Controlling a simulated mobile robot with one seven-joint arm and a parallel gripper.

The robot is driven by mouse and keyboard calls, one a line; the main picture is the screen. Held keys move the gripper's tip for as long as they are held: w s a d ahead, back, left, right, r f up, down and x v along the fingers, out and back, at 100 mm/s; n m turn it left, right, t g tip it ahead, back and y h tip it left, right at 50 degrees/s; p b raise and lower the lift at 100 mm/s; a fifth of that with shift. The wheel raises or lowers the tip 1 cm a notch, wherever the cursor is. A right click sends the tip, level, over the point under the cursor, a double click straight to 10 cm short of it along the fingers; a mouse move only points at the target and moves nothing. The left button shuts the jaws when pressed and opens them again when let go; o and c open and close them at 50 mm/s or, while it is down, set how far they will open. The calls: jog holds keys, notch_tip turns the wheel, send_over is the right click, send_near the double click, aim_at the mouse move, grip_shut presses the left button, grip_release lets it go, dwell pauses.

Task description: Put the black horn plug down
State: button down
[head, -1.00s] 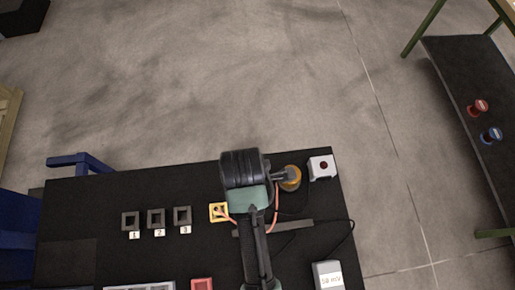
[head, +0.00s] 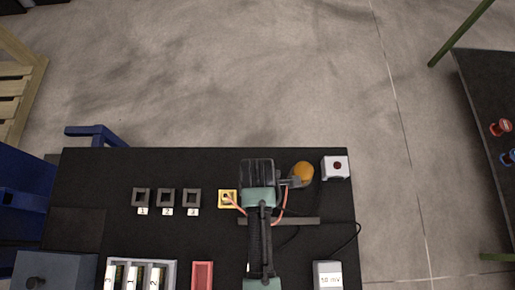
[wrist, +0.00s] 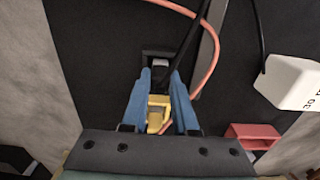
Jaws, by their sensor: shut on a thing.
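My gripper (wrist: 160,73) points down over the black table, its two blue fingers close together. It is shut on the black horn plug (wrist: 159,84), a dark piece mostly hidden between the fingers. A black cable runs up and right from near the fingertips in the wrist view. In the head view my arm covers the gripper and plug. A yellow-framed socket (head: 228,198) with an orange cable lies just left of my arm; in the wrist view yellow (wrist: 157,113) shows between the fingers. I cannot tell whether the plug touches the table.
Dark sockets numbered 1 (head: 142,196), 2 (head: 166,196) and 3 (head: 191,197) stand left. An orange dome (head: 303,171) and red-button box (head: 336,166) stand right. A labelled white box (head: 328,276), a red tray (head: 203,272) and a pale tray (head: 170,272) lie at the near side.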

jog(key=c, duration=0.7)
grip_release()
jog(key=shift+f, duration=0.1)
notch_tip(320, 180, up, 12)
jog(key=w+a+r+m+t, duration=0.1)
jog(key=w+r+m+t, duration=0.65)
jog(key=w+r, duration=0.95)
jog(key=w+r+m+t, duration=0.15)
jog(key=r+t, duration=0.25)
jog(key=r, duration=0.4)
jog(key=w+r+m+t, duration=0.1)
jog(key=w+r+t, duration=0.25)
jog(key=r, duration=0.55)
jog(key=s+r+m+t, duration=0.2)
jog(key=s+r+t, duration=0.2)
jog(key=r, duration=0.6)
jog(key=s+r+m+t, duration=0.3)
jog(key=s+r+t, duration=0.1)
jog(key=r, duration=0.7)
jog(key=s+d+r+m+t, duration=0.1)
jog(key=s+r+m+t, duration=0.2)
jog(key=r, duration=0.7)
jog(key=shift+s+r+t, duration=0.3)
jog(key=shift+s+t, duration=0.4)
